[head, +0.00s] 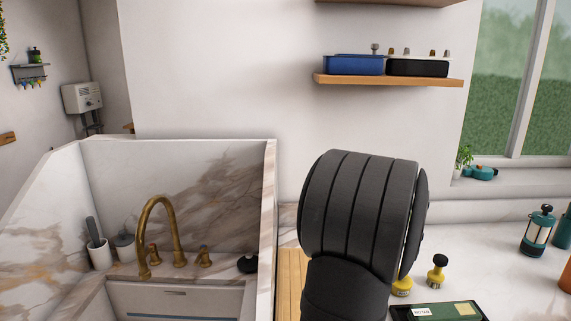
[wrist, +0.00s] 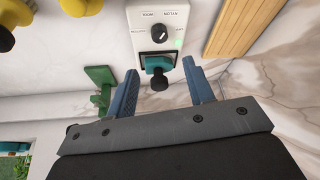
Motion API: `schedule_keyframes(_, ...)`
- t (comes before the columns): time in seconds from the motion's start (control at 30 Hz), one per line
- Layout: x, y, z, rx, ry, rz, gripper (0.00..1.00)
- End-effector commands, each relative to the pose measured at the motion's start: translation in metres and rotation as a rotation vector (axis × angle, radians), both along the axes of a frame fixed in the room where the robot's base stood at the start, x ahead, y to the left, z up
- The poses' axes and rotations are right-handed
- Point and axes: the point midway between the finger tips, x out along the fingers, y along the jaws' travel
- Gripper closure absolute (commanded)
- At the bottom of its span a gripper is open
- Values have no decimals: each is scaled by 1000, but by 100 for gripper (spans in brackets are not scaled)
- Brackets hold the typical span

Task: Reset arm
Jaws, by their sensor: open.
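My gripper (wrist: 159,66) shows in the wrist view with its two blue fingers spread apart and nothing held between them. Beyond the fingertips is a white control box (wrist: 152,22) with a black dial, a small green light and a teal part with a black knob (wrist: 159,82). The knob appears in the gap between the fingers; I cannot tell how far off it is. In the head view my dark grey arm (head: 357,215) rises at the centre right and hides part of the counter. My gripper and the control box are not visible there.
A marble sink with a brass faucet (head: 158,232) stands at left. A wooden board (head: 291,275) lies beside my arm. A wooden shelf (head: 390,80) holds blue and black trays.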

Motion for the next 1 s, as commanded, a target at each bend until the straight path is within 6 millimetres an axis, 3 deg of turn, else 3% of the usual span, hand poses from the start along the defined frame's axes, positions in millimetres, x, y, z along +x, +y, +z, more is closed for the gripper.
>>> schedule_keyframes(0.57, 43, 12, -111, 2, 4, 1, 52)
schedule_keyframes(1.0, 43, 14, -107, -1, 0, -267, 52)
